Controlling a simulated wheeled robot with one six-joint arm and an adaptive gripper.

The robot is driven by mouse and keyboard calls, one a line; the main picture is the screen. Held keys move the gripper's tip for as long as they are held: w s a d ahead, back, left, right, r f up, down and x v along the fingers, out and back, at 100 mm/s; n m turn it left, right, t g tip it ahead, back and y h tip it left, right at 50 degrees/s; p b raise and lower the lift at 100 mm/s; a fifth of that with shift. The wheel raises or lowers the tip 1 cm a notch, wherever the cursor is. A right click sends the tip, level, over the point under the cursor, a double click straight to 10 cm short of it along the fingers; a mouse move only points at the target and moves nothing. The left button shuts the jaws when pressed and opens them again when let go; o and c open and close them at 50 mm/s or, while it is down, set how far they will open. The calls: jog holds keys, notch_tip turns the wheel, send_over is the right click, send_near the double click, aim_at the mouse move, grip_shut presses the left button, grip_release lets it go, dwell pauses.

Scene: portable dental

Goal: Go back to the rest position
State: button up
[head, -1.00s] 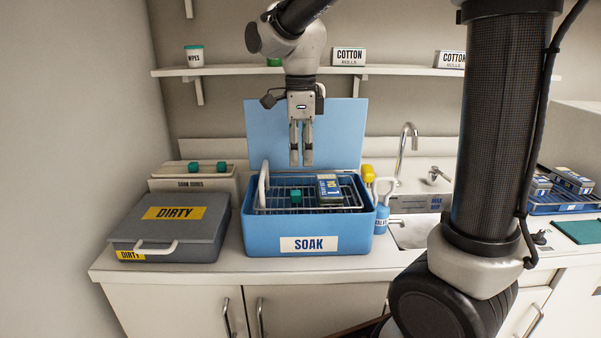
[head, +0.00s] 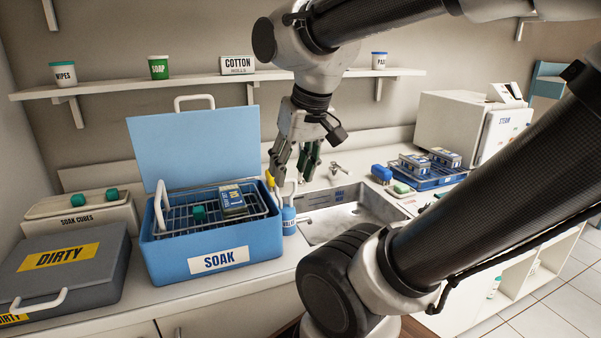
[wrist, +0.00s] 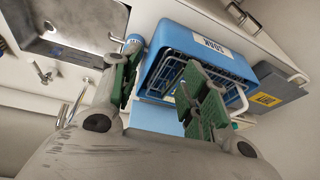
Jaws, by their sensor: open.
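My gripper (head: 296,165) is open and empty. In the head view it hangs beside the right end of the blue soak box, above the counter near the sink. In the wrist view its green-padded fingers (wrist: 160,90) stand apart, with the soak box beyond them. The soak box (head: 218,262) has its lid up and a wire basket (head: 170,225) inside.
A closed grey DIRTY case (head: 95,280) stands at the left. A blue rack (head: 435,180) holds several cassettes. A shelf (head: 120,86) runs behind.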

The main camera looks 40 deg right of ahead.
jog(key=shift+s+d+f+n+t, duration=0.15)
jog(key=shift+s+d+f+n, duration=0.1)
jog(key=shift+s+n, duration=0.25)
jog(key=shift+s+d+f+n+t, duration=0.1)
jog(key=shift+s+f+n+t, duration=0.1)
jog(key=shift+s+n, duration=0.3)
